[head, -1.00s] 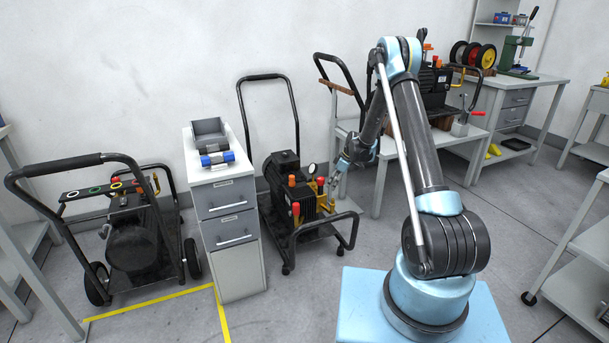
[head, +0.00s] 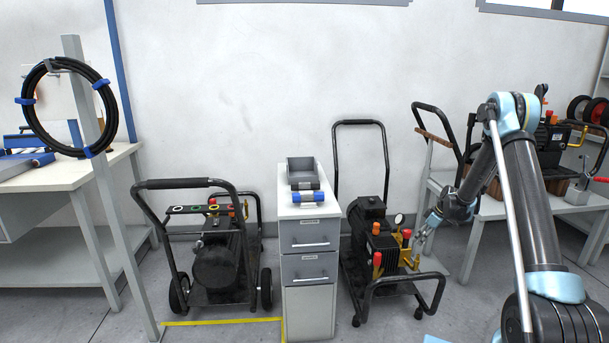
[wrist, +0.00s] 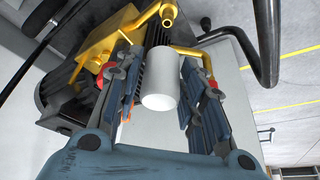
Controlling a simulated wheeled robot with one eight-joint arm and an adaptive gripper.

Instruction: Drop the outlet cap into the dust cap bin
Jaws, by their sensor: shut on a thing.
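My gripper (wrist: 160,88) is shut on a light grey cylinder (wrist: 162,82), apparently the outlet cap, with a finger on each side of it. In the head view my gripper (head: 424,238) is beside the brass fittings of the right-hand pump (head: 368,228); the held piece is too small to make out there. A grey open bin (head: 301,166), likely the dust cap bin, stands on top of the drawer cabinet (head: 310,268), left of the pump and well away from my gripper. Its inside is not clearly visible.
A blue-ended object (head: 309,197) lies in front of the bin. The pump's cart has a tall black handle (head: 335,150) and a low front rail (head: 392,280). Another wheeled machine (head: 218,258) stands left of the cabinet. A bench (head: 480,195) stands right of the pump.

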